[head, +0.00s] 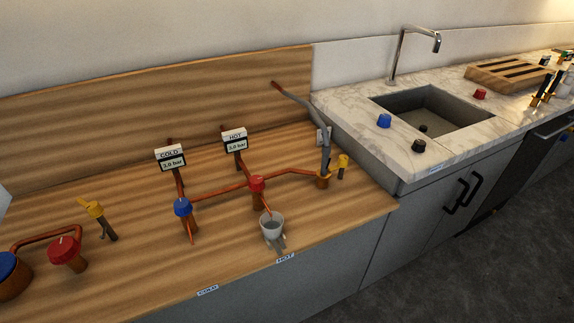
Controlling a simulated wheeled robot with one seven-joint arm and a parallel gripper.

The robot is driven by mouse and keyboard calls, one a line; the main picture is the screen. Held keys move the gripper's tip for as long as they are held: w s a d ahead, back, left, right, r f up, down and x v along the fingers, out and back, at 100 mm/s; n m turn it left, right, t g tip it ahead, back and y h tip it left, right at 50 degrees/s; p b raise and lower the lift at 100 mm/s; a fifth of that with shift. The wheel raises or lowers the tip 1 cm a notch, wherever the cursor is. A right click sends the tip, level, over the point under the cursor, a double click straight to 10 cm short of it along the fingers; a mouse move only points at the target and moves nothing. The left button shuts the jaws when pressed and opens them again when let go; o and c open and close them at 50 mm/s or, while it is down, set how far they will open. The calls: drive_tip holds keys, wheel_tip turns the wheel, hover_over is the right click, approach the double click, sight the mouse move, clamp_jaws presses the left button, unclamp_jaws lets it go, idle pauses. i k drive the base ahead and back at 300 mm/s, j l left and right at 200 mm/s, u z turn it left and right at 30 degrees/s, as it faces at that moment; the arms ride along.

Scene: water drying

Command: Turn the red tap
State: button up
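Several red knobs are in view. One red tap (256,184) sits on the copper pipe in the middle of the wooden counter, below the HOT gauge sign (235,142). A larger red knob (66,250) is on a separate copper pipe at the left. A small red knob (480,94) is on the marble counter, right of the sink. I cannot tell from this view which one the task means. My gripper does not show.
Blue taps (183,207) and (5,268), yellow valves (343,161) and (95,208), and a grey hose (318,115) are nearby. The wooden counter's (130,285) front left is clear.

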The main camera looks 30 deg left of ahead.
sight(480, 93)
drive_tip(key=i+l+z, duration=0.4)
drive_tip(key=i, duration=0.45)
drive_tip(key=i+z, duration=0.45)
drive_tip(key=i, duration=0.35)
drive_tip(key=i+l+u, duration=0.2)
drive_tip(key=i, duration=0.3)
drive_tip(key=i+u, duration=0.2)
drive_tip(key=i, duration=0.3)
drive_tip(key=i+l+u, duration=0.2)
drive_tip(key=i, duration=0.3)
drive_tip(key=l, duration=0.1)
